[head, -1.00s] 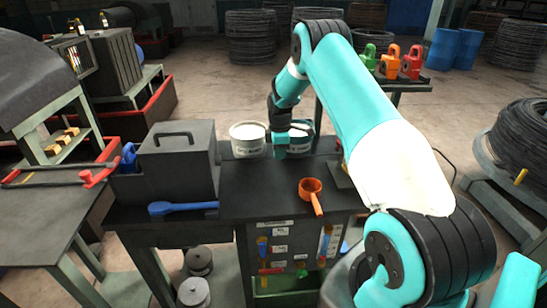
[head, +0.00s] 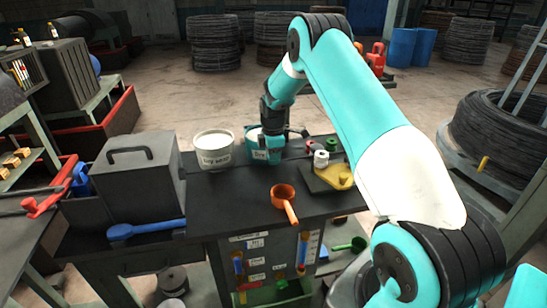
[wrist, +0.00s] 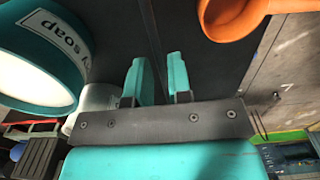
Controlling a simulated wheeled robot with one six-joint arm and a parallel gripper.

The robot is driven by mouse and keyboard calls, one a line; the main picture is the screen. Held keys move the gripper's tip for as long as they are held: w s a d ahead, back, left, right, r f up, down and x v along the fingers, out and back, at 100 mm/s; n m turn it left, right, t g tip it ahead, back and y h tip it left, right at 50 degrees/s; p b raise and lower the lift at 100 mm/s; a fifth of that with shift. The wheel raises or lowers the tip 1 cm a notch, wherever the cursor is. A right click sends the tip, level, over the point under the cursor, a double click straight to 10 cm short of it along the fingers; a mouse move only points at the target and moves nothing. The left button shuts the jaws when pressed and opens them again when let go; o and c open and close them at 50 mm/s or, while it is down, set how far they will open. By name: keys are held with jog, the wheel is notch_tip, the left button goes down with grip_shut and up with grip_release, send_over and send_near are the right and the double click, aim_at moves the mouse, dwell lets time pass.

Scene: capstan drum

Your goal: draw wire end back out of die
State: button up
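My gripper (wrist: 160,80) shows in the wrist view with two teal fingers slightly apart and nothing between them. In the head view it points down over the back of the dark bench, beside a teal tub (head: 257,153) of dry soap. The tub, labelled soap, also fills the left of the wrist view (wrist: 40,60), beside the fingers. I cannot make out a wire end or a die in any view.
A white tub (head: 214,152) stands left of the teal tub. An orange ladle (head: 283,193) lies nearer the front. A dark box (head: 130,185) with a handle stands left, behind a blue scoop (head: 145,229). A yellow item (head: 333,178) lies at right.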

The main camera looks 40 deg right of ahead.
jog(key=shift+o, duration=0.9)
jog(key=shift+r, duration=0.25)
notch_tip(320, 180, up, 17)
jog(key=b, duration=0.4)
jog(key=shift+b, duration=0.4)
